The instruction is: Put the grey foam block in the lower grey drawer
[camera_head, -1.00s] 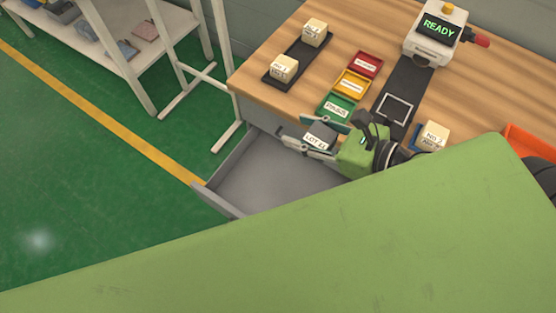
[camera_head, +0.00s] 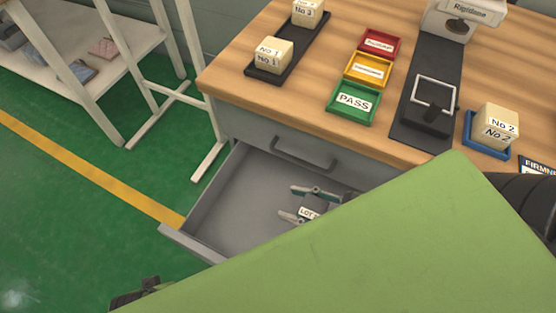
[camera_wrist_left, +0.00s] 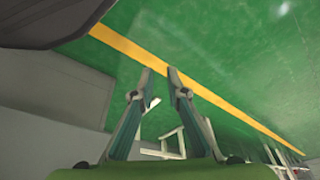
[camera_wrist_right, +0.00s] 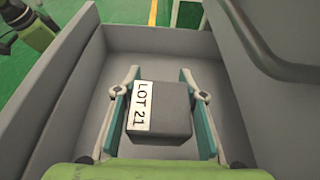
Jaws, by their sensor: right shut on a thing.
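The grey foam block (camera_wrist_right: 172,110) has a white "LOT 21" label and sits between the two fingers of my right gripper (camera_wrist_right: 160,88). The head view shows the right gripper (camera_head: 306,203) shut on the block, inside the outline of the open lower grey drawer (camera_head: 245,190). The drawer floor and walls surround the block in the right wrist view. I cannot tell whether the block touches the floor. My left gripper (camera_wrist_left: 158,76) is empty, its fingertips apart, above the green floor. My green body part hides the drawer's near right part in the head view.
A closed upper drawer with a dark handle (camera_head: 303,155) is above the open one. The wooden tabletop (camera_head: 225,75) holds cream blocks, red, yellow and green trays (camera_head: 353,103), and a testing machine (camera_head: 462,18). A white shelf rack (camera_head: 110,25) stands at left.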

